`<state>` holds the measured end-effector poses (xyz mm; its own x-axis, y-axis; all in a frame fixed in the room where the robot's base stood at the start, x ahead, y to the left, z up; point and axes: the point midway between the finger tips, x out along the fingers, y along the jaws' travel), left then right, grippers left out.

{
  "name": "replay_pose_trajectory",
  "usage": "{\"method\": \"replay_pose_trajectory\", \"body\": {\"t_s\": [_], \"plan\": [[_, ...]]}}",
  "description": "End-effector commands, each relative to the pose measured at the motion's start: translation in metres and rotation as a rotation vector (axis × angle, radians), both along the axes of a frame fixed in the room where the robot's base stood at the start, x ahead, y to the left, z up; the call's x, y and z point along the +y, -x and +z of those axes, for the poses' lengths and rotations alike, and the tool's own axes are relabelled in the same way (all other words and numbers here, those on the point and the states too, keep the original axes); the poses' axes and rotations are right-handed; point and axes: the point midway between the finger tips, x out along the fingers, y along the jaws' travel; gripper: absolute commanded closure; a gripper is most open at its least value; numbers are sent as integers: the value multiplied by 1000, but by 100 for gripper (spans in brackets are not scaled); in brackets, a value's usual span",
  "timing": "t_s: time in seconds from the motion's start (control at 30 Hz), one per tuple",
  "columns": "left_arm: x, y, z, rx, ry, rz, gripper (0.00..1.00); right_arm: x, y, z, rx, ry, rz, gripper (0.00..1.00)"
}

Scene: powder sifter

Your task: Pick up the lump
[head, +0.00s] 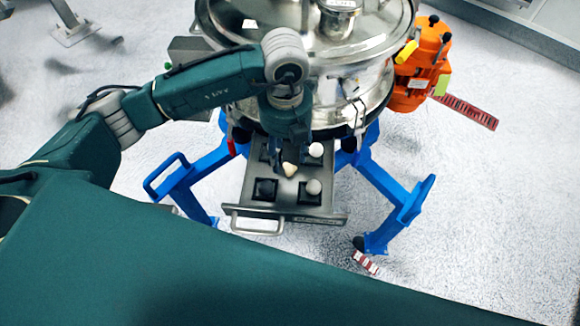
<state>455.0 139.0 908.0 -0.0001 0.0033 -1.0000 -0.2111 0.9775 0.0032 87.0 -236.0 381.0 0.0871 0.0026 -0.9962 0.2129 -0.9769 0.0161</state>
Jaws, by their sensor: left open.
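A small pale beige lump (289,169) lies on the grey metal tray (289,205) that sticks out at the front below the sifter. My left gripper (291,158) comes down from above over the tray's back half. It is open, with its fingertips close around the lump's far end. I cannot tell whether they touch it. Two rounded whitish pieces, one at the back right (315,150) and one at the front right (313,186), sit over dark square recesses. My right gripper is not in view.
The shiny steel sifter (365,30) stands right behind my left gripper. Its blue legs (395,195) flank the tray. An orange motor unit (422,60) is at the right. A red and white piece (366,262) lies on the pale floor.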

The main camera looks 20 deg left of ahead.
Motion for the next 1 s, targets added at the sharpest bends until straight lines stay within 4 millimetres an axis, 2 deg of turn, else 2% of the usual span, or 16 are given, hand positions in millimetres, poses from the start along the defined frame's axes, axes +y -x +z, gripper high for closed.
{"method": "replay_pose_trajectory", "body": {"t_s": [0.23,0.37,0.5,0.77,0.8,0.97,1.0], "plan": [[-3,-1,-19,4,1,-1,51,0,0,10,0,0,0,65],[-8,-4,-38,4,1,-2,51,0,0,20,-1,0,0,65],[-7,-5,-56,2,2,-1,51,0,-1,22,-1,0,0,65],[-7,-5,-62,-1,3,-2,51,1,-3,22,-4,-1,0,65],[-7,-5,-62,-1,3,-3,53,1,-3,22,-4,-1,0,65],[-7,-5,-62,-1,3,-3,85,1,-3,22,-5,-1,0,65],[-7,-5,-62,-1,3,-2,86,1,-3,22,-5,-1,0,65]]}}
